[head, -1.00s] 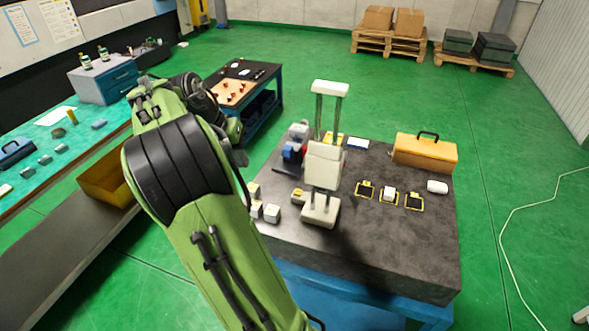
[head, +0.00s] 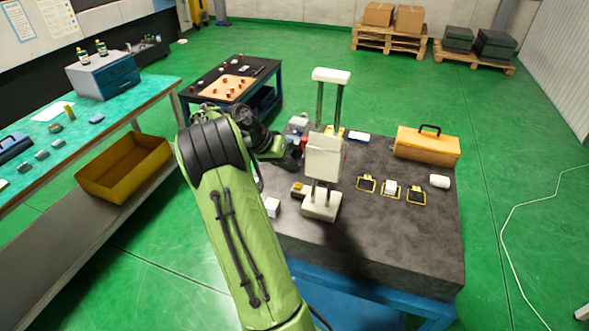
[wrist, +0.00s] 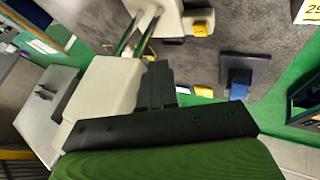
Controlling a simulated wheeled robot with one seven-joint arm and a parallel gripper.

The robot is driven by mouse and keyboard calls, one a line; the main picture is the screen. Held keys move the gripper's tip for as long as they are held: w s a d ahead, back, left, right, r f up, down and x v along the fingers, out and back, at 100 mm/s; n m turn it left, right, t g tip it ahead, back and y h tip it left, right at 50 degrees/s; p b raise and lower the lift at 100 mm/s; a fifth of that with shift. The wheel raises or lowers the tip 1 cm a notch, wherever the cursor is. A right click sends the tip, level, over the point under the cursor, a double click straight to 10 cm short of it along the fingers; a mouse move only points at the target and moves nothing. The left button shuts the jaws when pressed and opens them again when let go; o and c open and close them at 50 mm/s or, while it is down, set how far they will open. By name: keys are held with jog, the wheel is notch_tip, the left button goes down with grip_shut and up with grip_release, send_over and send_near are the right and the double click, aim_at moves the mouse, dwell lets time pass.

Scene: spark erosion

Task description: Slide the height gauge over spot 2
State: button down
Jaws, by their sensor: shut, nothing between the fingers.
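The height gauge (head: 323,158) is a tall white device with a base, a blocky carriage and two posts under a white top bar. In the head view my wrist is left of the gauge, and my fingertips are largely hidden.
A yellow toolbox (head: 427,145) stands at the plate's back right, and a white roll (head: 439,181) lies right of the spots. The plate's front right is clear. A blue table (head: 232,85) stands behind.

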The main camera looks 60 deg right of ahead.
jog(key=shift+s+d, duration=0.1)
jog(key=shift+s, duration=0.7)
jog(key=s+d+b, duration=0.2)
jog(key=s+b, duration=0.4)
jog(key=s, duration=1.1)
jog(key=shift+d, duration=0.35)
jog(key=shift+r, duration=0.1)
